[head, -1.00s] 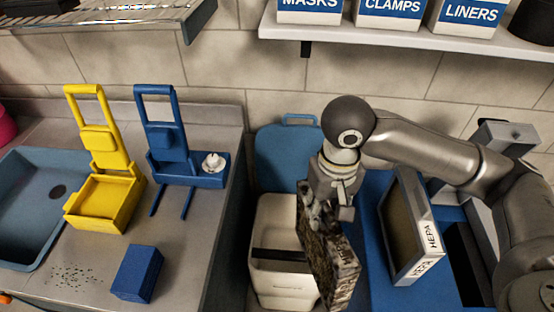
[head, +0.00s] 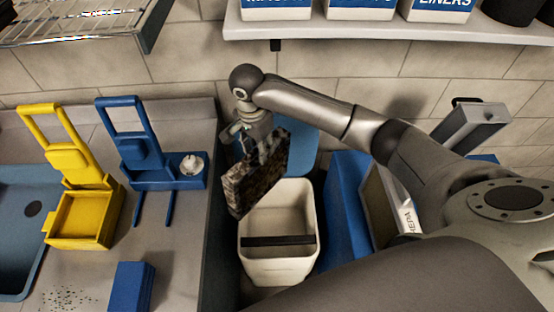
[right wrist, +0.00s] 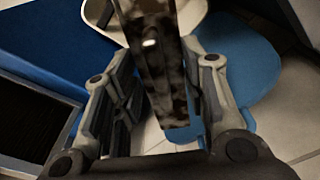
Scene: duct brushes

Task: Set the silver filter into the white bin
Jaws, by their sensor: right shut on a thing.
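The silver filter (head: 252,182) is a flat panel, its face mottled grey-brown and dirty. My right gripper (head: 263,148) is shut on its upper edge and holds it tilted over the back left of the white bin. In the right wrist view the filter (right wrist: 160,75) is seen edge-on between the fingers (right wrist: 160,110). The white bin (head: 278,270) stands open on the floor with a dark band across its front. The filter hides part of its back left rim. Whether they touch is unclear. My left gripper is not in view.
A blue lid (head: 303,150) stands upright behind the bin. Right of the bin is a blue box (head: 345,200) with a white-framed HEPA filter (head: 408,215). Left is a counter with a yellow holder (head: 85,220), a blue holder (head: 190,183) and a blue block (head: 133,287).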

